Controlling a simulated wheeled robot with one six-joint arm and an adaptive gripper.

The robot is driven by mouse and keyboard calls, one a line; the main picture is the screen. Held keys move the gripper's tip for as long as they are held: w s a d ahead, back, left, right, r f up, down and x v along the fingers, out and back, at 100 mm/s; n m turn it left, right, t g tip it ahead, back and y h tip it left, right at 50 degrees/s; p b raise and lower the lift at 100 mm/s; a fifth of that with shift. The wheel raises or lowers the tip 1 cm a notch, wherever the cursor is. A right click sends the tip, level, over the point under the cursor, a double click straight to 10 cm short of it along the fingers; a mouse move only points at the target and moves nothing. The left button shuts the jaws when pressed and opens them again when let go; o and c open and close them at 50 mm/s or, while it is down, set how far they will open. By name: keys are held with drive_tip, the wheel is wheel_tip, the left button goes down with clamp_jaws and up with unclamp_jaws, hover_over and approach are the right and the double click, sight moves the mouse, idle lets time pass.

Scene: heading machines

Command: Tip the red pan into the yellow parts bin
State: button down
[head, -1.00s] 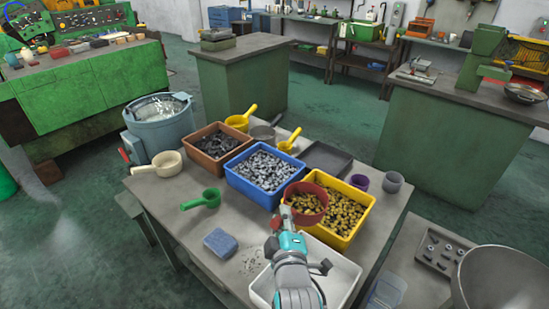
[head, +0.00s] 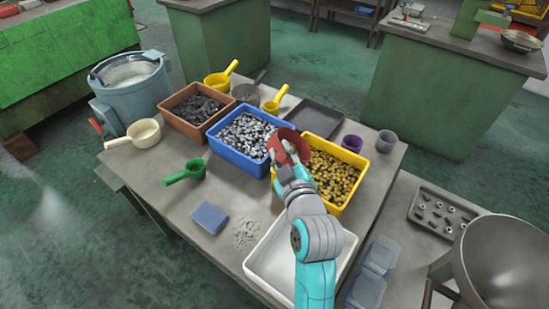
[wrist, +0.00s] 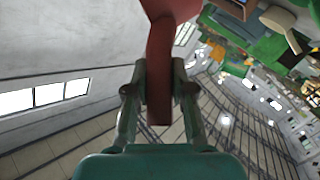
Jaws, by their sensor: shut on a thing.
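The red pan (head: 288,147) is held up at the left part of the yellow parts bin (head: 349,194) in the head view. It is tilted strongly, close to on its side; whether anything is inside it is hidden. The yellow bin holds many brass-coloured parts. My gripper (head: 288,172) is shut on the pan's handle, and its fingers are partly hidden by my wrist. In the wrist view my gripper (wrist: 158,85) shows closed around the red handle (wrist: 159,105).
A blue bin (head: 223,149) of silvery parts stands left of the yellow bin, and a brown bin (head: 172,123) beyond it. A white tray (head: 262,268) lies in front. Purple (head: 352,144) and grey (head: 386,141) cups stand at the right.

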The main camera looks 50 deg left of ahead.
drive_tip(key=w+d+m+y, duration=0.1)
drive_tip(key=w+d+m, duration=0.4)
drive_tip(key=w+m, duration=0.4)
drive_tip(key=shift+d, duration=0.4)
drive_tip(key=shift+w+r, duration=0.1)
idle(0.7)
drive_tip(key=s+a+f+n+h, duration=0.1)
drive_tip(key=s+a+n, duration=0.2)
drive_tip(key=s+n, duration=0.3)
drive_tip(key=s+a+f+n+t+h, duration=0.1)
drive_tip(key=s+a+n, duration=0.3)
drive_tip(key=s+n, duration=0.2)
drive_tip(key=n, duration=0.2)
drive_tip(key=shift+s+a+f+n, duration=0.15)
drive_tip(key=shift+a+f+n, duration=0.15)
drive_tip(key=shift+f, duration=0.1)
